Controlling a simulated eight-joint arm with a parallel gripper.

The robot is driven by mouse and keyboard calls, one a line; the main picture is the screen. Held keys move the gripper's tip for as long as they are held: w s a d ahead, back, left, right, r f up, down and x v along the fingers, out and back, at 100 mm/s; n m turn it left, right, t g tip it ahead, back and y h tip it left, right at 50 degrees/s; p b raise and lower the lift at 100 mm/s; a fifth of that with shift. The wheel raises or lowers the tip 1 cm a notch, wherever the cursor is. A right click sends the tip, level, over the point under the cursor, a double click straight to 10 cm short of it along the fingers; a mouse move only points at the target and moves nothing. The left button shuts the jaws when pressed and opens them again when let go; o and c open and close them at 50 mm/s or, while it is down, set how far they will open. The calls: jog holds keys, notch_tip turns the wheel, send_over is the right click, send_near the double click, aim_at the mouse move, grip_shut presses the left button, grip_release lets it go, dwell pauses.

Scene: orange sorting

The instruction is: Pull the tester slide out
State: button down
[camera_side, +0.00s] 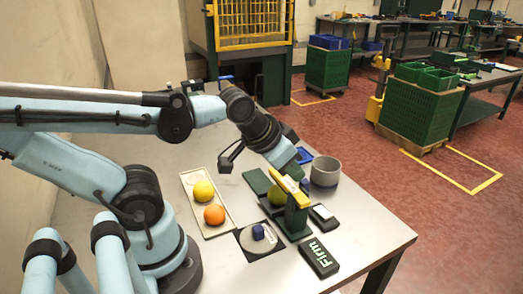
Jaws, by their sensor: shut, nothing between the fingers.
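The tester (297,216) stands near the right part of the table as a dark green upright frame with a yellow bar (290,187) on top. A green round fruit (277,196) sits at its left side, partly behind the frame. I cannot make out the slide clearly; a dark green flat piece (257,181) lies just behind the fruit. My gripper (300,176) is shut and empty, pointing down behind the tester's yellow bar. Its fingertips are partly hidden, and I cannot tell whether they touch anything.
A pale tray (222,228) holds a yellow fruit (203,190) and an orange one (214,214). A grey cup (325,172) stands right of my gripper. The table's right front is clear.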

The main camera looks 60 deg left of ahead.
jog(key=c, duration=1.8)
grip_release()
jog(key=shift+o, duration=2.3)
jog(key=shift+w+a+r, duration=0.15)
jog(key=shift+w, duration=0.1)
jog(key=o, duration=0.4)
jog(key=w+g, duration=0.1)
jog(key=w+a+r+g, duration=0.1)
jog(key=w+a+g, duration=0.1)
jog(key=shift+w+a+r, duration=0.2)
jog(key=shift+r, duration=0.05)
jog(key=g, duration=0.4)
send_near(305, 181)
notch_tip(305, 181, down, 11)
jog(key=shift+w+r, duration=0.1)
jog(key=shift+r, duration=0.1)
jog(key=shift+c, duration=0.4)
grip_shut()
